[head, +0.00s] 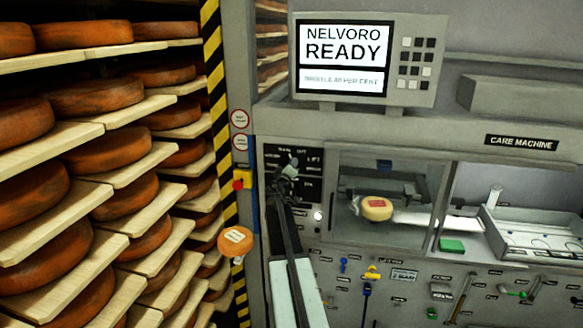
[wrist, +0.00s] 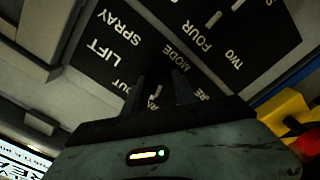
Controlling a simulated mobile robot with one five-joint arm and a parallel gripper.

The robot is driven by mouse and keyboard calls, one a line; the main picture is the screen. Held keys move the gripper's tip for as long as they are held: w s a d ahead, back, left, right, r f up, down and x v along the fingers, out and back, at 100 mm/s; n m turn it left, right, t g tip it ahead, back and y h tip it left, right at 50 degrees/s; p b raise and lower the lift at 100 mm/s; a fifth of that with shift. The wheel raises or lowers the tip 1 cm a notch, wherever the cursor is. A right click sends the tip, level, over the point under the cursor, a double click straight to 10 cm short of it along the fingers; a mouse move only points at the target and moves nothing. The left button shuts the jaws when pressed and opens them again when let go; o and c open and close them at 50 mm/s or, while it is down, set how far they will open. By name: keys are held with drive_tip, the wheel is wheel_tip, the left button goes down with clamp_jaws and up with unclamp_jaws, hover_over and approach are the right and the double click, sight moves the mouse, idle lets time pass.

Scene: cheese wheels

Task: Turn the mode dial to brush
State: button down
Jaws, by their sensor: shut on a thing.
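My gripper (head: 287,172) is at the black label panel (head: 270,205) left of the machine's window in the head view. In the wrist view my gripper (wrist: 158,90) has its two dark fingers against the panel, either side of the mode dial (wrist: 156,92), shut on it. The dial is mostly hidden; a small pale mark shows between the fingers. The words MODE, LIFT, SPRAY and part of OUT are readable around it. Other words are partly covered by the fingers, and I cannot make out a brush label or where the dial points.
The screen (head: 343,45) above reads NELVORO READY. A cheese wheel (head: 376,209) sits behind the window. A yellow and red switch (head: 241,180) is close left of the panel. Shelves of cheeses fill the left.

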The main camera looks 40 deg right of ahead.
drive_tip(key=n, duration=0.9)
drive_tip(key=shift+n, duration=0.3)
idle(0.5)
drive_tip(key=c, duration=1)
unclamp_jaws()
drive_tip(key=shift+a, duration=0.1)
drive_tip(key=v, duration=0.7)
drive_tip(key=shift+s+a, duration=0.15)
drive_tip(key=shift+a, duration=0.15)
